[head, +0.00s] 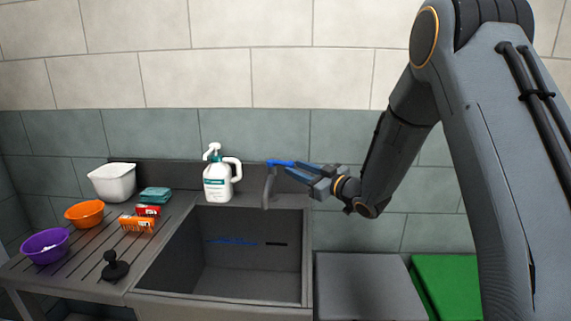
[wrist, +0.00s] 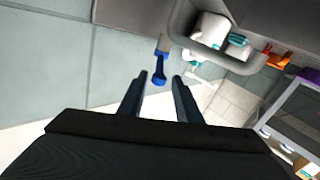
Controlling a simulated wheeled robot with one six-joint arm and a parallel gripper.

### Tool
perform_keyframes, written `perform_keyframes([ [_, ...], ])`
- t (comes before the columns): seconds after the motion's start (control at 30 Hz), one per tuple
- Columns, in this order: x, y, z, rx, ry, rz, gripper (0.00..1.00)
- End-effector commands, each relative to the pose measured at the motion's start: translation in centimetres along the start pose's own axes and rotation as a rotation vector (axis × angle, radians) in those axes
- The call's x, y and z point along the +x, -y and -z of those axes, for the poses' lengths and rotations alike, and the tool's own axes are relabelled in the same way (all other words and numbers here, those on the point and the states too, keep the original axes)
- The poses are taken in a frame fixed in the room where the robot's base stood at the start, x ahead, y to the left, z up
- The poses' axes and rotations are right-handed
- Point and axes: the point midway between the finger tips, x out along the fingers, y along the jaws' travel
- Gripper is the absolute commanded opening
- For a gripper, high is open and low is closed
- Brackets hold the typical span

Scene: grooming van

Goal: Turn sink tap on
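The grey sink tap (head: 268,188) stands at the back right of the sink basin (head: 245,265). Its blue lever (head: 279,163) sticks out at the top; it also shows in the wrist view (wrist: 159,72). My gripper (head: 292,171) is beside the lever, reaching in from the right. In the wrist view my gripper (wrist: 160,77) is open, and the lever's rounded end lies between the fingertips with a gap on both sides. I see no clear water stream from the tap. Blue marks show inside the basin; I cannot tell what they are.
A white pump jug (head: 217,182) stands left of the tap. The left drainboard holds a white tub (head: 113,182), teal cloths (head: 155,194), orange bowl (head: 85,213), purple bowl (head: 46,245), orange brush (head: 137,223) and black knob-like item (head: 115,267). A tiled wall is behind.

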Motion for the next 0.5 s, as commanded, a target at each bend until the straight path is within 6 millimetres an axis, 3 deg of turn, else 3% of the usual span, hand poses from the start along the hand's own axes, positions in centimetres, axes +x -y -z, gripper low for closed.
perform_keyframes([
  [0.3, 4.8, 0.0, 0.0, 0.000, 0.002, -0.001, 0.31],
  [0.5, 6.2, 0.0, 0.0, 0.000, 0.002, -0.002, 0.31],
])
